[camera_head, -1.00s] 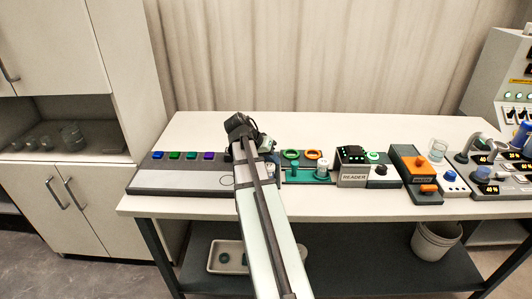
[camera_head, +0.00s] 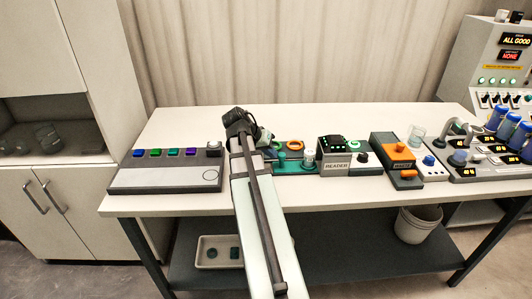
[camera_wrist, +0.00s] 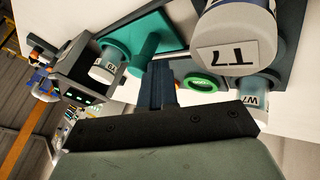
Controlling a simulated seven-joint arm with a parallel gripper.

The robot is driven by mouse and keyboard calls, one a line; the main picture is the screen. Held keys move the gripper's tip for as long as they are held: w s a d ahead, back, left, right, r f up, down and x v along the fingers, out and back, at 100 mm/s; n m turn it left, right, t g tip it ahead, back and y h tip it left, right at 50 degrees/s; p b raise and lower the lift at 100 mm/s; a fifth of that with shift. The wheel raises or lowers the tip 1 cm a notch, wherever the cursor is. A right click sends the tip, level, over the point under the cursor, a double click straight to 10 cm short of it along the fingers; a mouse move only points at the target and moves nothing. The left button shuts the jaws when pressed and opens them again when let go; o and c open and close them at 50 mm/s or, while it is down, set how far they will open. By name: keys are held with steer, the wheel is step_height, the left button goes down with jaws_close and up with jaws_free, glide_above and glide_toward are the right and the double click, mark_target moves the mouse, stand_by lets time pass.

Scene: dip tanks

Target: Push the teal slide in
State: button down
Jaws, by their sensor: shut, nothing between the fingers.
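The teal slide (camera_head: 295,168) lies on the bench just right of my arm in the head view, left of the reader. In the wrist view it shows as a flat teal plate (camera_wrist: 172,32) with an upright teal post (camera_wrist: 147,50) on it. My gripper (camera_wrist: 157,68) is shut and empty, its fingertips close to the teal post; I cannot tell whether they touch. In the head view my own arm hides the fingers and part of the slide's left side.
A white-capped vial (camera_wrist: 104,68) stands by the slide. A large vial marked T7 (camera_wrist: 236,45), a W7 vial (camera_wrist: 257,90) and a green ring (camera_wrist: 203,82) are close to my fingers. The reader (camera_head: 335,158) stands right of the slide; a button panel (camera_head: 165,178) is left.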

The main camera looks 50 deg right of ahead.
glide_above(295, 166)
stand_by(0.3)
steer(key=shift+s+d, duration=0.1)
steer(key=w+a, duration=0.2)
steer(key=w, duration=0.2)
steer(key=shift+w+a+r, duration=0.1)
steer(key=shift+a+r, duration=0.3)
steer(key=v, duration=0.9)
steer(key=shift+w+a, duration=0.1)
